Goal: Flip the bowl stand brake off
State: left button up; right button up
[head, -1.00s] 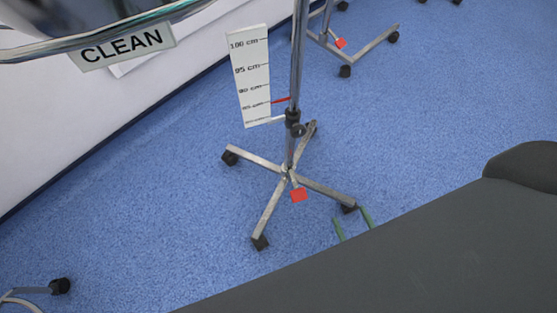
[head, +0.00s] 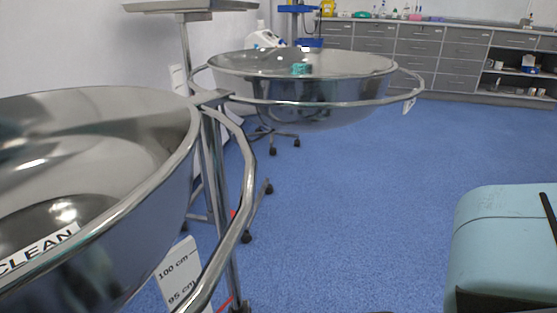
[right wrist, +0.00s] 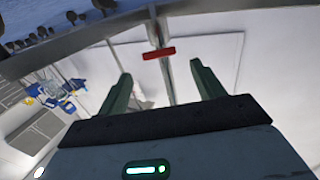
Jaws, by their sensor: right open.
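The bowl stand carries two shiny steel bowls in ring holders, a near left bowl (head: 150,215) with a CLEAN label and a far bowl (head: 335,105). Its metal pole (head: 222,205) runs down beside a white height scale (head: 181,270). The stand's base and brake are below the head view. In the right wrist view, a red pedal (right wrist: 158,53) on a metal bar lies ahead of my right gripper (right wrist: 162,84). The gripper's green fingers are apart, with nothing seen held between them. I cannot tell how far away the pedal is. My left gripper is not in view.
A wheeled stand with a flat tray (head: 190,7) is behind the bowls, near the white wall. Grey drawer cabinets (head: 430,50) line the far side. The blue floor (head: 350,200) is open right of the bowl stand.

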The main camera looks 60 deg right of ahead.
jog(key=w+b, duration=0.1)
jog(key=w, duration=0.5)
jog(key=shift+d, duration=0.1)
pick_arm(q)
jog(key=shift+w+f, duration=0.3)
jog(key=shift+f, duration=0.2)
pick_arm(e)
jog(key=shift+w, duration=0.6)
jog(key=c, duration=1.4)
jog(key=shift+s+r+g+p, duration=0.1)
jog(key=shift+r+g+p, duration=0.2)
jog(key=shift+p, duration=0.65)
notch_tip(320, 180, up, 3)
jog(key=g+p, duration=0.3)
jog(key=p, duration=0.5)
jog(key=shift+s+f, duration=0.1)
jog(key=shift+f, duration=0.05)
jog(key=shift+g+p, duration=0.6)
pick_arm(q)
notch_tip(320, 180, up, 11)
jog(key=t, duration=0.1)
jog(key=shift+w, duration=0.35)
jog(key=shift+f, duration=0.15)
